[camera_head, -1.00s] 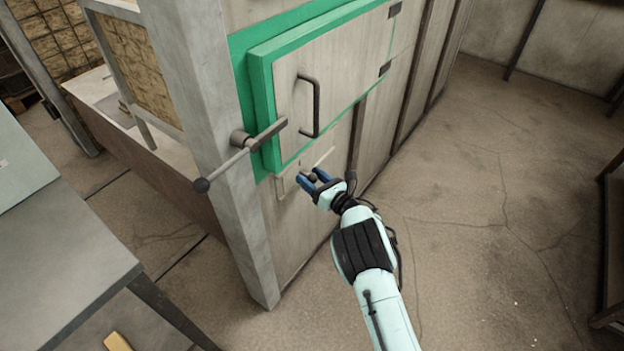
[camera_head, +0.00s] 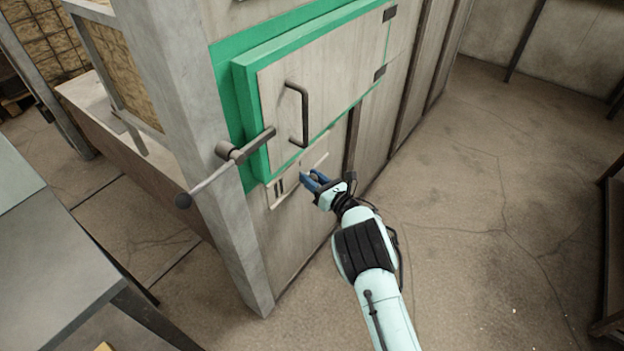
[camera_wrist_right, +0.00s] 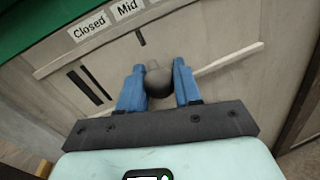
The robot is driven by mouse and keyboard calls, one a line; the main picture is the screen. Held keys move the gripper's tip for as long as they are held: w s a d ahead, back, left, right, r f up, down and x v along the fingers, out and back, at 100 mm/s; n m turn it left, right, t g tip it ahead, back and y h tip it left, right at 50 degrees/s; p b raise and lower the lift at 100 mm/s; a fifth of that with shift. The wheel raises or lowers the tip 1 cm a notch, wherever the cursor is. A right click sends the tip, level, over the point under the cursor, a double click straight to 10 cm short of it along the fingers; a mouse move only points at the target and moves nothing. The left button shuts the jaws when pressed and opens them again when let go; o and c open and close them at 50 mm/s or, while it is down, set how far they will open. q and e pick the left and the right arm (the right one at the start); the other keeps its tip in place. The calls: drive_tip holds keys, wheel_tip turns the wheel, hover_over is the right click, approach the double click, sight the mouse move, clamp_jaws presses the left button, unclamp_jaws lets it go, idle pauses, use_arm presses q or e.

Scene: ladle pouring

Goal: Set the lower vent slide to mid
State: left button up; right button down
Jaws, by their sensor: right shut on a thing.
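The lower vent slide (camera_wrist_right: 112,72) sits under the green-framed door in a pale metal wall. In the right wrist view its labels read Closed (camera_wrist_right: 88,27) and Mid (camera_wrist_right: 127,8); a third label is cut off. A dark tick (camera_wrist_right: 139,36) on the slide lines up about with Mid. Dark vent slots (camera_wrist_right: 85,87) show left of the knob. My right gripper (camera_wrist_right: 159,80), with blue fingers, is shut on the slide's round grey knob (camera_wrist_right: 160,84). In the head view the gripper (camera_head: 312,181) hides the knob. My left gripper is not in view.
The door (camera_head: 325,90) above has a dark handle (camera_head: 299,115). A latch lever with a ball end (camera_head: 184,201) sticks out left of the gripper. A grey table (camera_head: 60,265) stands at lower left. The floor (camera_head: 480,200) at right is clear.

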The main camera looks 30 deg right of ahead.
drive_tip(key=shift+d+f, duration=0.1)
drive_tip(key=shift+d, duration=0.05)
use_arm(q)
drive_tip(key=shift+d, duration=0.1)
use_arm(e)
drive_tip(key=c, duration=0.8)
unclamp_jaws()
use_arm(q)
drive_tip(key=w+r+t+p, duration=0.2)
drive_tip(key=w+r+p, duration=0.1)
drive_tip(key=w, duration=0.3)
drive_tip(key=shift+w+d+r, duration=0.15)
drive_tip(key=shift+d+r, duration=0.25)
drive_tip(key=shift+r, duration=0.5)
use_arm(e)
drive_tip(key=s+d, duration=0.2)
drive_tip(key=s, duration=1.1)
drive_tip(key=shift+d, duration=0.2)
